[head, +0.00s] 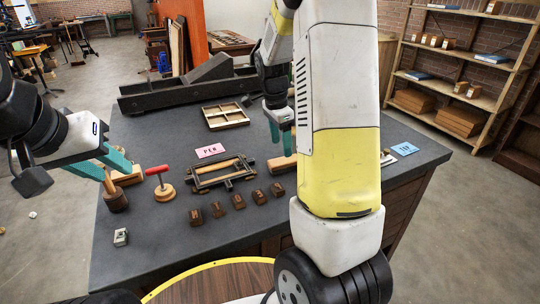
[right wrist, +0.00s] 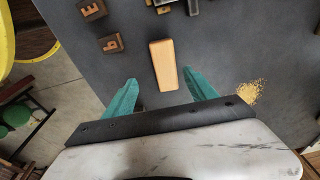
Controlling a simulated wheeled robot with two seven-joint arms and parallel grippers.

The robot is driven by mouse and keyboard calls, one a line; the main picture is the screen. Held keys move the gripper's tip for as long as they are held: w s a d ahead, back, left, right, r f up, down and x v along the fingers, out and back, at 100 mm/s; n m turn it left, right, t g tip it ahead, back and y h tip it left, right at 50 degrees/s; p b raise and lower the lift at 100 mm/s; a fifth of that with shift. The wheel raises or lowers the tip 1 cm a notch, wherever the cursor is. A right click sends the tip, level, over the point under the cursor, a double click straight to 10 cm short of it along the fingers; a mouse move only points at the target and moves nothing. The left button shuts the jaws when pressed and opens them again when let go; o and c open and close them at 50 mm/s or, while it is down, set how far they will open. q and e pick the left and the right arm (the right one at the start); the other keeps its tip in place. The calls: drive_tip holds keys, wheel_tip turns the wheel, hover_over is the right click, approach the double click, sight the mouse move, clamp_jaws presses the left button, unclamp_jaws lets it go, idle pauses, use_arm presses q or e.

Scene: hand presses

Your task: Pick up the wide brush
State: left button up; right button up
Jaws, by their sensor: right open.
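A pale wooden block-shaped piece (right wrist: 163,65) lies on the dark table between and just beyond my right fingertips in the right wrist view. It may be the wide brush, but no bristles show clearly. In the head view its wood (head: 277,166) shows below my right gripper (head: 281,128), partly hidden by my right arm. My right gripper (right wrist: 160,77) is open and empty, its teal fingers on either side of the piece's near end. My left gripper (head: 118,174) has its fingers apart, close to a brown dabber (head: 116,201) and another pale wooden block (head: 127,180).
A black frame (head: 222,174), a red-handled tool (head: 160,186) and several letter blocks (head: 238,201) lie left of my right arm. A wooden tray (head: 225,116) and a long black press (head: 190,88) stand behind. Yellow crumbs (right wrist: 249,92) lie right of the right fingers.

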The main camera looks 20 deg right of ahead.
sight(285, 159)
drive_tip(key=f, duration=0.2)
drive_tip(key=w+d+f, duration=0.1)
drive_tip(key=f, duration=0.2)
drive_tip(key=d+f, duration=0.1)
drive_tip(key=f, duration=0.2)
drive_tip(key=shift+w+f, duration=0.15)
drive_tip(key=shift+f, duration=0.05)
clamp_jaws()
drive_tip(key=shift+r, duration=0.55)
drive_tip(key=r, duration=0.1)
drive_tip(key=a+r, duration=0.1)
drive_tip(key=shift+w+a+r, duration=0.1)
drive_tip(key=shift+w+r, duration=0.1)
drive_tip(key=shift+r, duration=0.1)
drive_tip(key=w+a, duration=0.1)
drive_tip(key=a, duration=0.3)
drive_tip(key=w+a+r, duration=0.1)
drive_tip(key=w+a, duration=0.1)
drive_tip(key=a, duration=0.3)
drive_tip(key=w+a, duration=0.2)
drive_tip(key=a, duration=0.3)
drive_tip(key=shift+w+r, duration=0.15)
drive_tip(key=shift+w, duration=0.1)
drive_tip(key=shift+d, duration=0.1)
